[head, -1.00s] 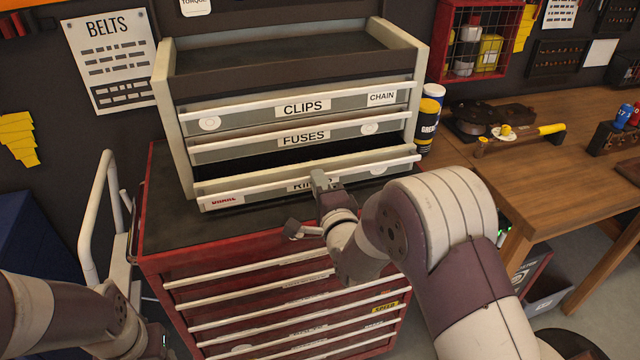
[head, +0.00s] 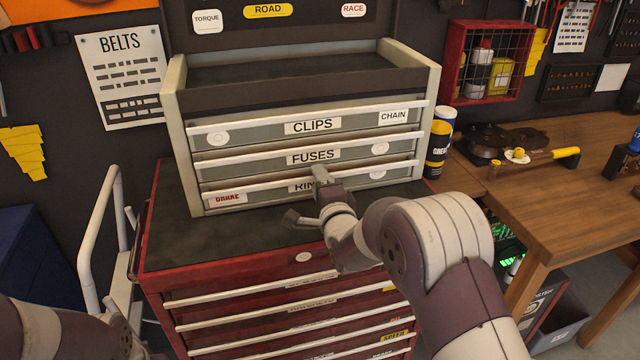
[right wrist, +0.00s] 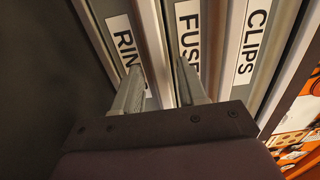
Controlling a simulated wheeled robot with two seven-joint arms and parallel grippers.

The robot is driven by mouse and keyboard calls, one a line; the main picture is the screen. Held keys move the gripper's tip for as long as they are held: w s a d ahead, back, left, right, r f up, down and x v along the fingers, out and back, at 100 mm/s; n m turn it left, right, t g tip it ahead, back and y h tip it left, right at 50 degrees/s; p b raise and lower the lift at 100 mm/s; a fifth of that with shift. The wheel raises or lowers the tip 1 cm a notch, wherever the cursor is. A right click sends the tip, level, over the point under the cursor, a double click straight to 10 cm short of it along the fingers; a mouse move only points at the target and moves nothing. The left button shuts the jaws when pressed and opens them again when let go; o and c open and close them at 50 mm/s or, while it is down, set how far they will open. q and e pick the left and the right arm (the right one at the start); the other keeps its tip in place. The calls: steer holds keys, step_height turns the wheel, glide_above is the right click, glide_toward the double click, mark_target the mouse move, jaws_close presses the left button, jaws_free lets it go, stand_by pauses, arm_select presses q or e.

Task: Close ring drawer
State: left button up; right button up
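The ring drawer (head: 258,192) is the lowest of three grey drawers in a small chest. It looks flush with the drawers above. Its label (right wrist: 127,50) is partly covered by my right gripper (head: 304,193). The gripper is open, its two fingers apart, with one fingertip at the drawer front by the white handle bar; I cannot tell whether it touches. In the right wrist view, the fingers (right wrist: 160,82) straddle a handle bar with nothing clearly gripped. My left arm shows at the lower left, but its gripper is out of view.
The clips drawer (head: 265,127) and fuses drawer (head: 260,157) above are shut. The chest stands on a red cabinet (head: 160,240) with a dark top. Grease cans (head: 437,145) stand beside the chest. A wooden workbench (head: 550,190) lies to the right.

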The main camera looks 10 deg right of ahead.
steer(key=s+b, duration=0.1)
steer(key=s, duration=1.1)
steer(key=shift+s+d+b, duration=0.2)
steer(key=shift+s+b, duration=0.15)
steer(key=s+d+f+n+g+p, duration=0.1)
steer(key=s+f+n+g+p, duration=0.2)
steer(key=s+n+g, duration=0.5)
steer(key=s+f+n+g+p, duration=0.4)
steer(key=s+n+g, duration=0.4)
steer(key=s, duration=0.3)
steer(key=shift+d+n+g+h, duration=0.3)
steer(key=shift+d+n, duration=0.05)
steer(key=shift+n, duration=0.55)
steer(key=shift+f, duration=0.1)
